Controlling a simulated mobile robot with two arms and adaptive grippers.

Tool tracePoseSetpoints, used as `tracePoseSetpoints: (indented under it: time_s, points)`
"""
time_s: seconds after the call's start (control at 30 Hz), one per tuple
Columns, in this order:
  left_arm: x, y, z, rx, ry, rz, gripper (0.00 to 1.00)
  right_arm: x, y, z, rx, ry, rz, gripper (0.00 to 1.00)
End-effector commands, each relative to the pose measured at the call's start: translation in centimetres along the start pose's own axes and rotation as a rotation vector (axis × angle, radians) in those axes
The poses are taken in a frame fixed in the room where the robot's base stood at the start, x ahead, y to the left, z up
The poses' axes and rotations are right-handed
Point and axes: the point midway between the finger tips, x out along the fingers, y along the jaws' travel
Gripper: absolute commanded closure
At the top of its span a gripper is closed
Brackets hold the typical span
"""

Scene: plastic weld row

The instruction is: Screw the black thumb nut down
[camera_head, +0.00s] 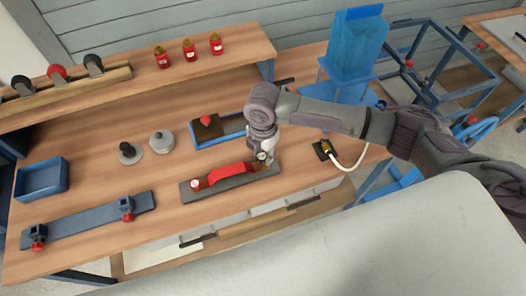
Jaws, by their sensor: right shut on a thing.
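A dark grey bar fixture (238,186) lies on the wooden bench with a red curved plastic part (232,173) along its top. A small red-and-white round piece (195,184) sits at its left end. My right gripper (264,160) points down at the bar's right end. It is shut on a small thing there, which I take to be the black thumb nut. The fingers hide the nut, so I cannot see its height or whether it touches the part. My left gripper is not in view.
A black-knobbed disc (130,153) and a grey-knobbed disc (161,142) stand left of the fixture. A blue tray (41,179) and a blue rail with red clamps (90,218) lie farther left. A blue-edged board (205,130) is behind. A hose fitting (326,150) lies right.

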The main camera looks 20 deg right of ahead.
Motion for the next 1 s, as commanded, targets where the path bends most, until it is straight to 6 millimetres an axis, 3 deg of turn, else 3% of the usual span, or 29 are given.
tracePoseSetpoints:
  time_s: [0.7, 1.0]
  points:
    - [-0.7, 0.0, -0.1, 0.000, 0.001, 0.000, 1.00, 0.1, 0.0, 0.0, 0.000, 0.000, 0.000, 0.86]
    - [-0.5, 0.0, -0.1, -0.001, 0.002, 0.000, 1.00, 1.1, 0.0, 0.0, 0.000, 0.000, -0.002, 0.86]
